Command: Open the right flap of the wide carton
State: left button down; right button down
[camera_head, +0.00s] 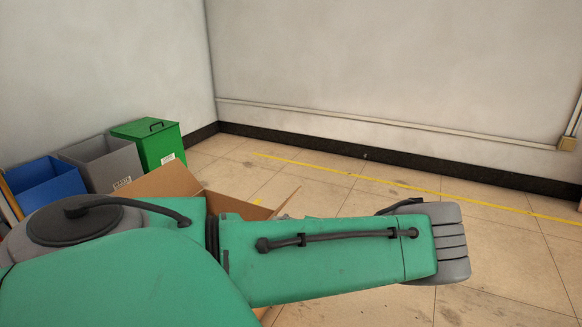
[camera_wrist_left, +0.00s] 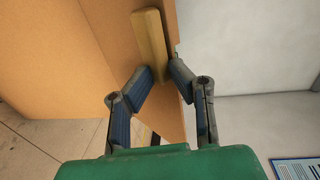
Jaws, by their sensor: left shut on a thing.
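The wide carton (camera_head: 160,183) is brown cardboard and stands on the floor behind my green left arm in the head view. Its raised flap and part of its opening show; the rest is hidden by the arm. In the left wrist view a large cardboard panel (camera_wrist_left: 95,50) of it fills the upper left, with a pale tan bar (camera_wrist_left: 150,42) on it. My left gripper (camera_wrist_left: 162,77) has its fingertips on both sides of the bar's lower end, shut on it. The left gripper is not visible in the head view. My right gripper is not in view.
A blue bin (camera_head: 45,188), a grey bin (camera_head: 103,165) and a green lidded box (camera_head: 150,143) stand along the left wall behind the carton. A yellow line (camera_head: 400,185) crosses the tiled floor. The floor at the right is clear.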

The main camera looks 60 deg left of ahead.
pick_arm(q)
jog(key=shift+s+a+f, duration=0.1)
jog(key=shift+s+f, duration=0.15)
jog(key=shift+f, duration=0.2)
jog(key=shift+s+f, duration=0.2)
jog(key=shift+f, duration=0.25)
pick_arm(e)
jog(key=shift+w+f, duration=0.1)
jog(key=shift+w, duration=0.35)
pick_arm(q)
jog(key=c, duration=1.6)
grip_release()
jog(key=shift+o, duration=1.2)
jog(key=shift+a+f, duration=0.25)
jog(key=shift+f, duration=0.1)
jog(key=shift+o, duration=1.1)
jog(key=shift+a+f, duration=0.15)
jog(key=shift+a, duration=0.2)
jog(key=shift+w+d, duration=0.1)
jog(key=shift+d, duration=0.25)
jog(key=shift+c, duration=1.1)
jog(key=shift+d+r, duration=0.25)
jog(key=shift+r, duration=0.1)
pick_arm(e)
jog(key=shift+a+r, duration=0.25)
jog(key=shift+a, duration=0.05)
